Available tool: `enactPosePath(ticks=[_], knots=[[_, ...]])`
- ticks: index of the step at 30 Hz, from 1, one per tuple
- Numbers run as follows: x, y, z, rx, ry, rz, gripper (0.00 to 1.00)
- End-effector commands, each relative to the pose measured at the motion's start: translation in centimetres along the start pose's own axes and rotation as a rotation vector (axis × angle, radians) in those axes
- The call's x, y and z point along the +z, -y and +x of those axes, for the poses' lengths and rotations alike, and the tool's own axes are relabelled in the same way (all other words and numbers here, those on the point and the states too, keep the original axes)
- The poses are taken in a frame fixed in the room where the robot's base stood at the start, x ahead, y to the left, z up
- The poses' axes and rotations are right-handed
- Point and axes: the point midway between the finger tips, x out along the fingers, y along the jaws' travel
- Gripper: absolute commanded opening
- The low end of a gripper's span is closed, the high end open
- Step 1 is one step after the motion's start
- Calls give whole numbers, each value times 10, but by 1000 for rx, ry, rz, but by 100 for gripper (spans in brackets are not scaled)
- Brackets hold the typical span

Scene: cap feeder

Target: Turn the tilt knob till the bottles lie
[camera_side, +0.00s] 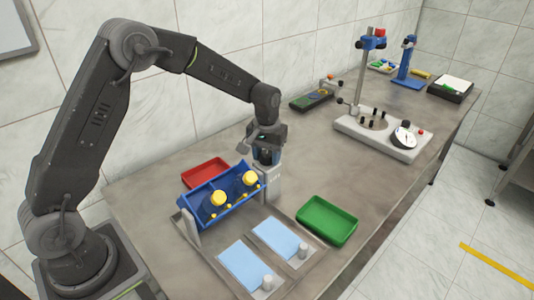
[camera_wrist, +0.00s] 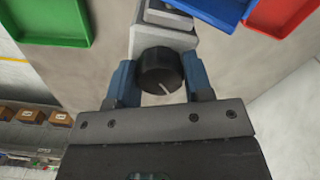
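The black tilt knob (camera_wrist: 160,72) is on the end of a pale grey post (camera_side: 269,184); its white mark points down and slightly right in the wrist view. My gripper (camera_wrist: 160,76) has a blue finger on each side of the knob, seemingly touching it. In the side view my gripper (camera_side: 266,155) is at the top of the post, and the knob is hidden there. The blue trough (camera_side: 191,205) is tilted and joins the post.
A red tray (camera_side: 204,171) lies behind the trough, and a green tray (camera_side: 327,221) right of it. Two light blue pads (camera_side: 240,266) (camera_side: 277,238) with grey cylinders lie in front. A gauge stand (camera_side: 383,137) stands further back. Bare table lies between.

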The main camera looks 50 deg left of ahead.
Motion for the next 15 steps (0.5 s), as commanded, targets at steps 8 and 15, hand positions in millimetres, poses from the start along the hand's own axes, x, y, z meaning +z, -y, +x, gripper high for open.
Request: enactPosePath(ticks=[8, 15], knots=[[0, 0, 0, 0, 0, 20, 22], [0, 0, 0, -1, 0, 311, 22]])
